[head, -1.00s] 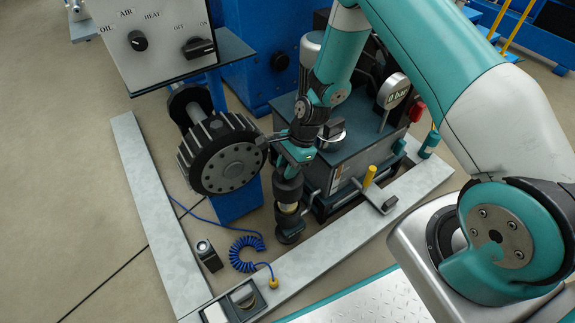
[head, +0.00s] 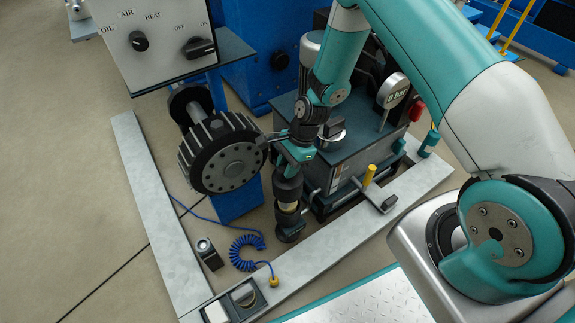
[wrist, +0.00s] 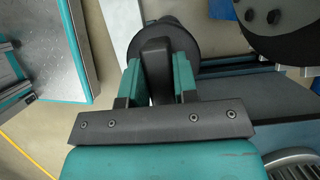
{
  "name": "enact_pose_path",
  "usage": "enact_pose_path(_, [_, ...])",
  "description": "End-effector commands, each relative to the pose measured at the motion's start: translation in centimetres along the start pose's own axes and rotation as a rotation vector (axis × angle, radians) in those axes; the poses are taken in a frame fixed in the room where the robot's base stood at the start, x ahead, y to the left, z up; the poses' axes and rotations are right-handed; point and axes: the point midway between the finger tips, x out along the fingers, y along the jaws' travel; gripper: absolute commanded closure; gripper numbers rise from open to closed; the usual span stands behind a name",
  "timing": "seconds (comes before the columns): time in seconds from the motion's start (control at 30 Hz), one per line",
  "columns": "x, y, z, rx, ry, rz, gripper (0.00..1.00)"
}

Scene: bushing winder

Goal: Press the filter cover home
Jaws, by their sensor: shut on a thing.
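The filter cover (head: 288,186) is a dark round cap at the top of an upright filter housing (head: 289,222) with a pale clear band. In the wrist view the cover's round body (wrist: 205,42) shows beyond its dark upright handle (wrist: 155,62). My gripper (head: 291,154) is above the cover, pointing down. In the wrist view its two teal fingers (wrist: 156,75) are shut on the handle, one on each side. Whether the cover is fully seated on the housing cannot be told, because its underside is hidden.
A dark ribbed wheel (head: 221,152) stands close left of my gripper. A coiled blue hose (head: 245,254) and a tray (head: 238,306) lie in front.

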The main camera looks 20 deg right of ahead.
Motion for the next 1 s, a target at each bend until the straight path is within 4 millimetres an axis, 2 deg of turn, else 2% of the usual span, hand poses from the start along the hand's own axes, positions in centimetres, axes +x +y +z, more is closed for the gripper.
enact_pose_path(1.0, [2.0,0.0,-0.9,0.000,0.000,0.000,1.00])
